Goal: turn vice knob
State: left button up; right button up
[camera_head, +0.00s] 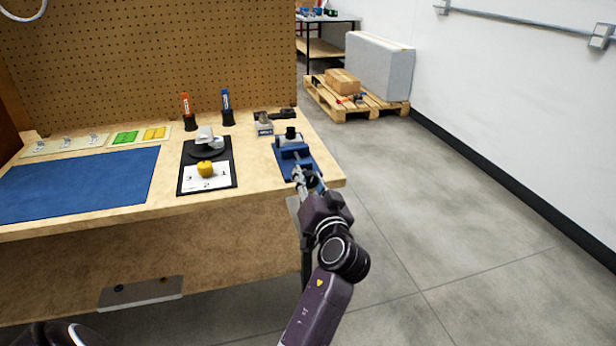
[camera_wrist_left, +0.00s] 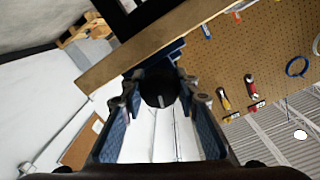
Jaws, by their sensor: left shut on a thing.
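The blue vice (camera_head: 297,160) stands at the right front corner of the workbench. A dark piece sits in its jaws in the head view. My left gripper (camera_head: 306,180) reaches the vice's front end from the near side. In the left wrist view the black round vice knob (camera_wrist_left: 158,88) lies between the fingertips of the left gripper (camera_wrist_left: 160,100), and the fingers are shut on it. The blue vice body (camera_wrist_left: 170,55) shows behind the knob there. In the head view the gripper mostly hides the knob. My right gripper is not in view.
The wooden workbench (camera_head: 262,180) carries a blue mat (camera_head: 80,184), a black board (camera_head: 222,163) with a yellow object (camera_head: 205,168), and red (camera_head: 186,105) and blue (camera_head: 226,102) tools in stands. A pegboard (camera_head: 150,60) rises behind.

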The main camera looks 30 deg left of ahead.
pick_arm(q)
jog(key=shift+r, duration=0.15)
jog(key=o, duration=1.2)
jog(key=shift+c, duration=0.2)
